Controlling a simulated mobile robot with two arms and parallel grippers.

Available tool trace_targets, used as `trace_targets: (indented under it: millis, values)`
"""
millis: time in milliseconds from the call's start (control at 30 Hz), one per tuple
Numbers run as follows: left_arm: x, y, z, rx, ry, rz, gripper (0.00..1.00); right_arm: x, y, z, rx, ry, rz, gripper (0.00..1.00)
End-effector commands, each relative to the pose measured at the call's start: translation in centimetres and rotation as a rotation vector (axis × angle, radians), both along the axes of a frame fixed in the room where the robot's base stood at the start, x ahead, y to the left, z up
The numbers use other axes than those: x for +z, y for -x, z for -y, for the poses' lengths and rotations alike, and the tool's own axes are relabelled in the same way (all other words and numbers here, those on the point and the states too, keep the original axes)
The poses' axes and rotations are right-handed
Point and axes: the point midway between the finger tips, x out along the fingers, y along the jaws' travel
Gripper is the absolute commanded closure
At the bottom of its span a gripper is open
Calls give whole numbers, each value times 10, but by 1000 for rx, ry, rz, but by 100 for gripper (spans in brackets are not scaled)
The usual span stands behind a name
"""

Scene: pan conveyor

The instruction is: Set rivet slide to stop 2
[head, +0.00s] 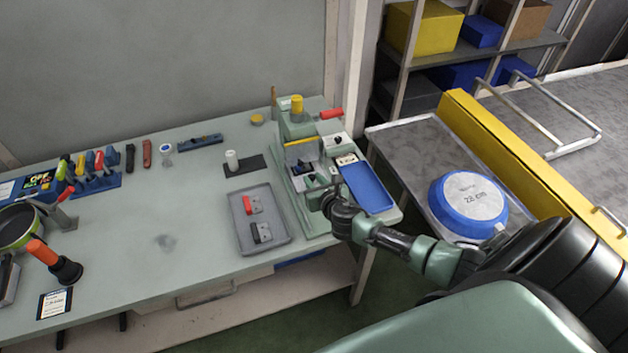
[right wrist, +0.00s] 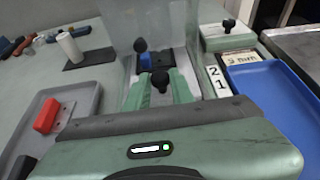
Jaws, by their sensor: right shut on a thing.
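The rivet slide's black knob (right wrist: 160,79) stands between the green fingers of my right gripper (right wrist: 160,92), which is shut on it. In the head view my right gripper (head: 316,190) is at the front of the green press fixture (head: 297,126). The stop label (right wrist: 217,82) beside the slide reads 2 farther away and 1 nearer. The knob is roughly level with these numbers; I cannot tell exactly which stop it is at. A blue piece with a dark top (right wrist: 141,56) sits farther in behind a clear guard. My left gripper is not in view.
A blue tray (head: 367,187) lies right of the fixture, a grey tray (head: 282,236) with red and black parts left of it. A red handle (head: 331,113) sticks out at the press. A blue pan (head: 436,206) is on the conveyor side at right.

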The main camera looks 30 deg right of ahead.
Motion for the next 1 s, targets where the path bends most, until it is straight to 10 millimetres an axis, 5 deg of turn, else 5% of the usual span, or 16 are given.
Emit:
trace_targets:
  millis: [367, 667, 700, 767, 1000]
  values:
    - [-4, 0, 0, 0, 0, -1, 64, 0, -31, 7, 0, 0, 1, 100]
    - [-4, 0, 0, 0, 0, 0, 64, 1, -34, 9, 0, 0, 2, 100]
    - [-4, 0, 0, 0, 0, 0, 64, 1, -34, 9, -1, 0, 3, 71]
    - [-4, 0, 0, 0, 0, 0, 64, 1, -34, 9, 0, 0, 3, 57]
    - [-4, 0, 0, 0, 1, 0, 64, 1, -34, 8, 0, 0, 1, 57]
